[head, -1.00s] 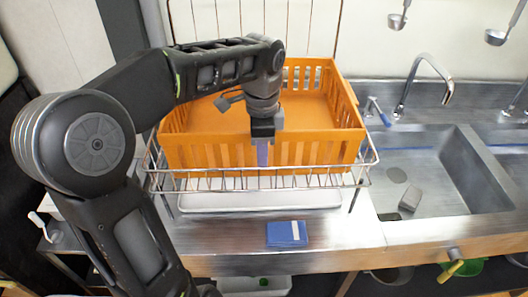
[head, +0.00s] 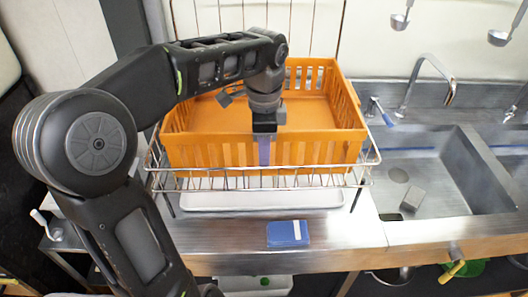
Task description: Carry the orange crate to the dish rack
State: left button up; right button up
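The orange crate (head: 215,152) is empty and stands level on the wire dish rack (head: 325,182), above a white drip tray (head: 262,200). My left gripper (head: 264,152) points down at the crate's front wall, near its middle. One pale purple finger shows in front of the wall; the other finger is hidden, so I cannot see the gap between them. My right gripper is not in view.
The steel sink (head: 425,180) with its tap (head: 430,75) lies right of the rack. A blue sponge-like block (head: 287,234) lies on the counter in front. Ladles (head: 402,18) hang at the upper right. The counter's front strip is mostly clear.

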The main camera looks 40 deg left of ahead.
pick_arm(q)
notch_tip(320, 180, up, 6)
jog(key=p, duration=0.3)
jog(key=shift+r+p, duration=0.4)
jog(key=shift+p, duration=0.05)
jog(key=shift+f, duration=0.1)
